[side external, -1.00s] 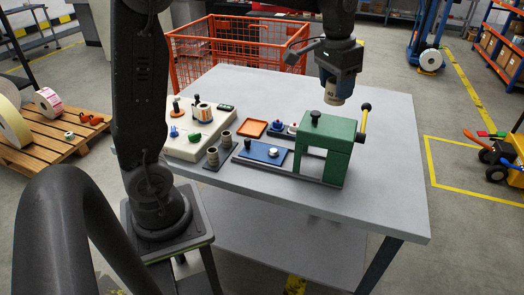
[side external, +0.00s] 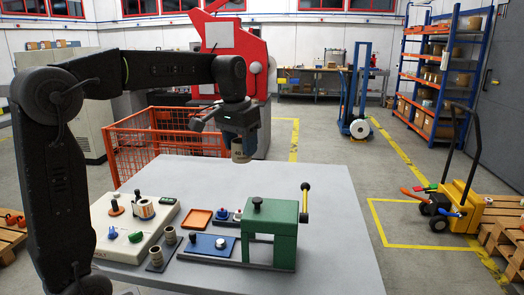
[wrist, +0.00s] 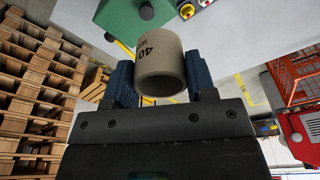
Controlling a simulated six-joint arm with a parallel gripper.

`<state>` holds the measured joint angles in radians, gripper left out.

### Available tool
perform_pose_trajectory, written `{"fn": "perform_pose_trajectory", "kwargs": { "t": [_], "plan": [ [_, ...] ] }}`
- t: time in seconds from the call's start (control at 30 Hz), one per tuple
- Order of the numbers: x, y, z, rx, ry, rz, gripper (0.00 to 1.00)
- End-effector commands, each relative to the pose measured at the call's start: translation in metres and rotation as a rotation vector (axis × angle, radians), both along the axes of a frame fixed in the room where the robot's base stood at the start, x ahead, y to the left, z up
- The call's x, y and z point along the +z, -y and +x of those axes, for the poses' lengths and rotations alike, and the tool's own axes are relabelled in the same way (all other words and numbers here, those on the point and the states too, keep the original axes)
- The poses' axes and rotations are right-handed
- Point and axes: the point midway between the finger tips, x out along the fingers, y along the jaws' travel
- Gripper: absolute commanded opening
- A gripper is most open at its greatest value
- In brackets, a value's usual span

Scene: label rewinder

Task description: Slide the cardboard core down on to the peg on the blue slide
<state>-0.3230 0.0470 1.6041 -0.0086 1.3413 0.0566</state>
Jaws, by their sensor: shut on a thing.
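My gripper (side external: 240,143) is shut on a tan cardboard core (side external: 241,152), holding it in the air above the table, up and left of the green press in the side view. The wrist view shows the core (wrist: 160,66), printed "40", between the two blue fingers of my gripper (wrist: 160,78). The blue slide (side external: 202,248) lies on the table left of the green press. A short silver peg (side external: 220,243) stands on it, with no core on it. The core is well above the slide and apart from it. The slide is not clear in the wrist view.
An orange tray (side external: 197,218) and a cream panel (side external: 125,235) are nearby. The table (side external: 330,200) is clear at the right.

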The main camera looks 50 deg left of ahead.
Motion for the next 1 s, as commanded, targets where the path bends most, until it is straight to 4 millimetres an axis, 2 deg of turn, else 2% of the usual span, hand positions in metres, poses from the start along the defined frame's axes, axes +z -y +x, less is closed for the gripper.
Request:
{"fn": "perform_pose_trajectory", "kwargs": {
  "t": [0.1,0.37,0.63,0.9,1.0],
  "plan": [
    [0.000,-0.026,-0.017,0.100,0.001,0.000,0.40],
    [-0.001,-0.064,-0.048,0.272,0.001,0.000,0.40],
    [-0.063,-0.060,-0.046,0.258,-0.004,-0.001,0.40],
    [-0.143,-0.060,-0.046,0.256,-0.006,-0.003,0.40],
    [-0.162,-0.060,-0.045,0.256,-0.004,-0.001,0.40]
  ]
}}
